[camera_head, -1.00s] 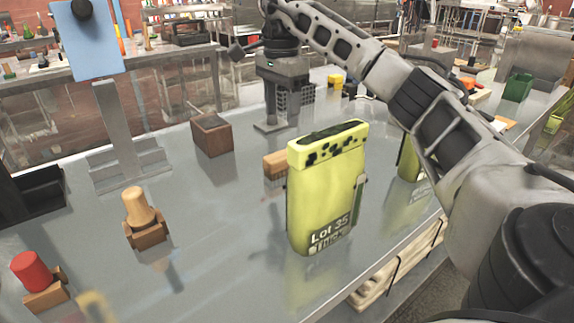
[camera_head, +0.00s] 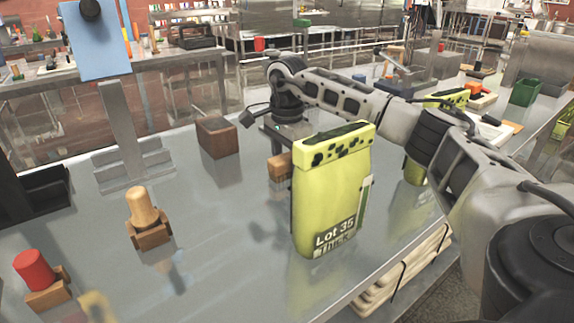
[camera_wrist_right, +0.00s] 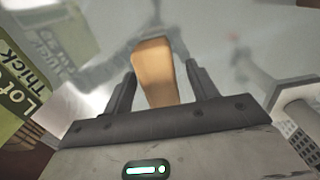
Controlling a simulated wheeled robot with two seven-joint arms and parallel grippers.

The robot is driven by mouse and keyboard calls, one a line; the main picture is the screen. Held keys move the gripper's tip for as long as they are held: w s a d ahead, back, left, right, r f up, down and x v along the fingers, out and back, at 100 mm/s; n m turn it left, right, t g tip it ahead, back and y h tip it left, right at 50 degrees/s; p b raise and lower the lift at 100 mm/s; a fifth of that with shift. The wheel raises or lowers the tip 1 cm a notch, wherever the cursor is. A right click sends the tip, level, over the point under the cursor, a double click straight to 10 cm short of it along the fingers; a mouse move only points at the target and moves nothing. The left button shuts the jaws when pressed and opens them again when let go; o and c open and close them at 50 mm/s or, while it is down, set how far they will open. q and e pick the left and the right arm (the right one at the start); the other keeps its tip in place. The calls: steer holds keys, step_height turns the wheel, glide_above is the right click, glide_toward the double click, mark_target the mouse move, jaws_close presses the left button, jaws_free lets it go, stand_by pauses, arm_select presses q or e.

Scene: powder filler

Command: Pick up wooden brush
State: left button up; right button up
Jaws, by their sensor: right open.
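A light-brown wooden piece, seemingly the wooden brush (camera_head: 280,167), lies on the steel table in the head view, partly hidden behind the yellow bag. In the right wrist view the wooden piece (camera_wrist_right: 155,72) stretches between my right gripper's fingers. My right gripper (camera_wrist_right: 157,85) is open, one finger on each side of the wood, with gaps visible beside it. In the head view its fingers are largely hidden behind the bag. My left gripper is not in view.
The yellow "Lot 35 Thick" bag (camera_head: 328,205) stands close in front of the wooden piece. A dark brown wooden block (camera_head: 216,138) stands to its left. A wooden peg (camera_head: 142,207) and a red cylinder (camera_head: 34,270) sit on holders at left.

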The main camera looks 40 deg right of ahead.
steer(key=c, duration=1.1)
